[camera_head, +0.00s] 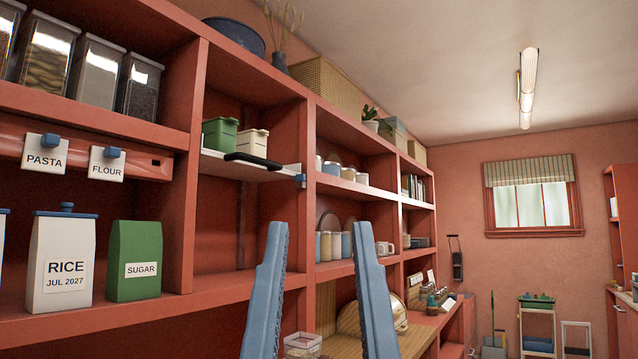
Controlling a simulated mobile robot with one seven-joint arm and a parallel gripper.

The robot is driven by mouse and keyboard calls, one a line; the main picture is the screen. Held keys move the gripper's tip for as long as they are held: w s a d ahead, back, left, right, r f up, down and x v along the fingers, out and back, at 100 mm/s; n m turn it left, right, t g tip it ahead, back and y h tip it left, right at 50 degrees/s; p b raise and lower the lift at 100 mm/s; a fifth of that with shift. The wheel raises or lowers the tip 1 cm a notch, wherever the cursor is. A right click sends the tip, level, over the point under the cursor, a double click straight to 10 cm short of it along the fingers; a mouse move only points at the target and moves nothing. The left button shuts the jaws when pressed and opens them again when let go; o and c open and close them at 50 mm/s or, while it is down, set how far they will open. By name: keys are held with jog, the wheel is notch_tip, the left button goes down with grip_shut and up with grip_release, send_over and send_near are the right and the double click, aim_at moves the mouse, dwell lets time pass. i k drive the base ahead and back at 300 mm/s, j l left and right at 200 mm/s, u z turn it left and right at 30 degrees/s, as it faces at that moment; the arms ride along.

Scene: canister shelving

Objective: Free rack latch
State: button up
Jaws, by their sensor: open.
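A pale pull-out rack (225,166) sits in a bay of the red shelving, left of centre. A black handle-like bar (252,160) lies along its front edge. A small blue part that looks like the latch (300,181) sits at the rack's right end, against the upright. A green canister (220,135) and a cream canister (252,142) stand on the rack. My gripper (318,228) points up at the lower centre with its two blue fingers wide apart and nothing between them. It appears below and right of the latch, apart from it.
A red shelf upright (295,225) stands behind my gripper. On the left are a rice canister (62,262), a green sugar canister (134,262) and hanging pasta and flour tags. Jars and mugs fill the bays at right. The room is open toward the window (531,207).

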aim_at(298, 177)
jog(key=i+l+z, duration=0.1)
jog(key=i, duration=0.75)
jog(key=i+l+z, duration=0.1)
jog(key=i, duration=0.75)
